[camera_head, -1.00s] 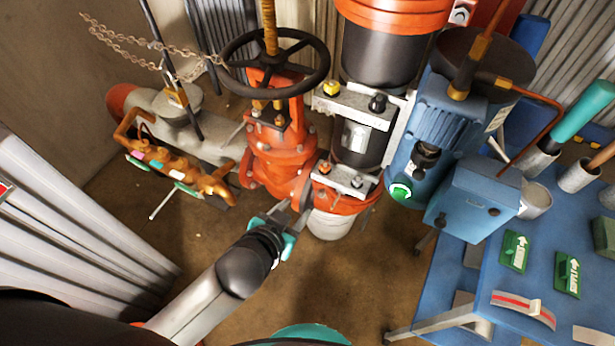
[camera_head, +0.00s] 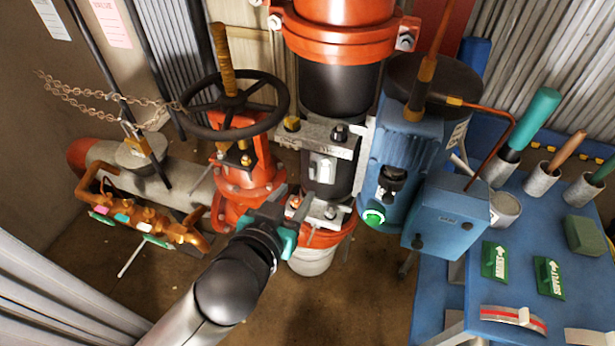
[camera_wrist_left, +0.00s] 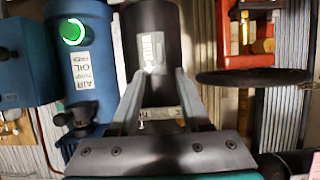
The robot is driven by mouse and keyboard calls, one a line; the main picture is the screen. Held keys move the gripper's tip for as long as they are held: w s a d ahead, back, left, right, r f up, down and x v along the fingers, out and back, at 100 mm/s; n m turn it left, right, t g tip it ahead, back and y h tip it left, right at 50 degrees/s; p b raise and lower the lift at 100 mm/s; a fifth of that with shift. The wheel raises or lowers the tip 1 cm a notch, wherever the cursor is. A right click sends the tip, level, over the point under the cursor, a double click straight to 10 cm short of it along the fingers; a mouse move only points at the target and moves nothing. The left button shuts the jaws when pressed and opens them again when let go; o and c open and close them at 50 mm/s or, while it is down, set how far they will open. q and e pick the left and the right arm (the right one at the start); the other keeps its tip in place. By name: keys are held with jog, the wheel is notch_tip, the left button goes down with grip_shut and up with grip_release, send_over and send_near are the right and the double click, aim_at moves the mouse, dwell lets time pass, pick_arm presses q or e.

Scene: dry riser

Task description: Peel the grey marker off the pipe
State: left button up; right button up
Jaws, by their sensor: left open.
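The grey marker (camera_head: 322,168) is a small pale plate on the front of the black upright pipe (camera_head: 341,90), between two clamp brackets. In the left wrist view the marker (camera_wrist_left: 152,52) shows upright on the dark pipe, straight beyond my fingers. My left gripper (camera_head: 297,208) is in front of the lower clamp, below the marker. In the left wrist view its two fingers (camera_wrist_left: 158,78) are apart, with nothing held between them, and the marker lies just past the tips. Whether they touch the pipe cannot be told. My right gripper is not in view.
A red valve with a black handwheel (camera_head: 235,105) stands close left of the pipe. A blue cylinder (camera_head: 405,150) and blue box (camera_head: 445,217) stand close right. A blue table (camera_head: 475,270) with green tags and tool holders is at the right.

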aim_at(312, 173)
pick_arm(q)
jog(key=b+x, duration=0.1)
jog(key=x, duration=0.8)
jog(key=shift+b, duration=0.4)
grip_shut()
dwell(0.4)
jog(key=shift+s, duration=0.2)
dwell(1.4)
